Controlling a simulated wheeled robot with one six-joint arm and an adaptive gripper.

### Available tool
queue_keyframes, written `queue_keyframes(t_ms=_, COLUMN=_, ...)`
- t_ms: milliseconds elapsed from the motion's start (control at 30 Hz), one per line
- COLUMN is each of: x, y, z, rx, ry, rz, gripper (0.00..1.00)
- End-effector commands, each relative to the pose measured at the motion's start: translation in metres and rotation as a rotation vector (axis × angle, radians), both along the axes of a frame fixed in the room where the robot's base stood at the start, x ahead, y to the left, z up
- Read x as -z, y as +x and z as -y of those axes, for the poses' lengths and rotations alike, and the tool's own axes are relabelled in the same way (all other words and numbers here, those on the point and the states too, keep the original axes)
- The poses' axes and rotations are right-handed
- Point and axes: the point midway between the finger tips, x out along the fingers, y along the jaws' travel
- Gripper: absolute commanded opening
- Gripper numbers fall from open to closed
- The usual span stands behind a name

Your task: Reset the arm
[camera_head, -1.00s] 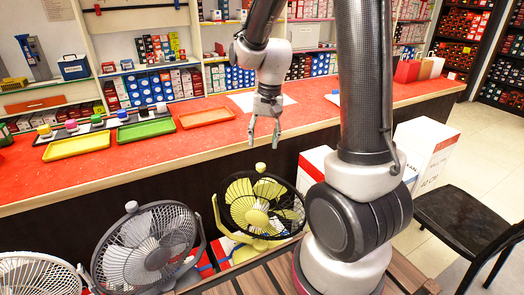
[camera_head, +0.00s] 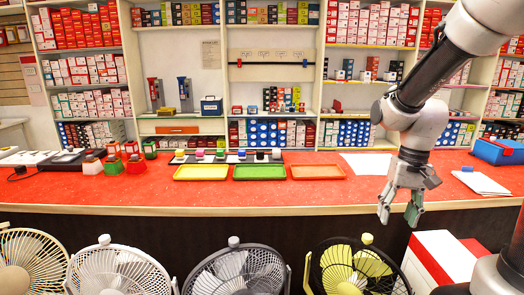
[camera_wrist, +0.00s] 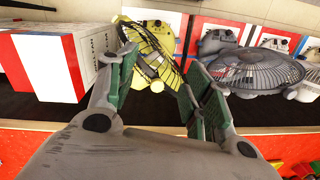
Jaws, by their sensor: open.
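My gripper (camera_head: 399,212) hangs at the right of the head view, fingers pointing down, in front of the red counter's (camera_head: 300,190) front edge. Its fingers are apart with nothing between them. The wrist view also shows the open gripper (camera_wrist: 160,75), with green pads on the inner faces. A yellow fan (camera_wrist: 152,52) lies in line beyond the gap between the fingers, apart from them. The arm is bent, coming in from the upper right of the head view.
Yellow (camera_head: 202,172), green (camera_head: 259,172) and orange (camera_head: 317,171) trays lie on the counter. Several fans, one grey (camera_head: 235,272), stand below its front. A white-and-red box (camera_head: 440,258) stands at the lower right. A blue box (camera_head: 497,151) is at the counter's right. Stocked shelves line the back.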

Motion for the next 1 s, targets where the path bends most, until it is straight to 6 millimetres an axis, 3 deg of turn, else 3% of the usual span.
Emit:
queue_keyframes(t_ms=200, x=-0.052, y=-0.059, z=0.009, rx=-0.138, ry=-0.033, rz=0.113, gripper=0.51)
queue_keyframes(t_ms=400, x=-0.088, y=-0.105, z=0.015, rx=-0.185, ry=-0.071, rz=0.273, gripper=0.51)
queue_keyframes(t_ms=633, x=-0.113, y=-0.12, z=0.016, rx=-0.178, ry=-0.087, rz=0.413, gripper=0.51)
queue_keyframes(t_ms=1000, x=-0.116, y=-0.12, z=0.016, rx=-0.176, ry=-0.088, rz=0.428, gripper=0.51)
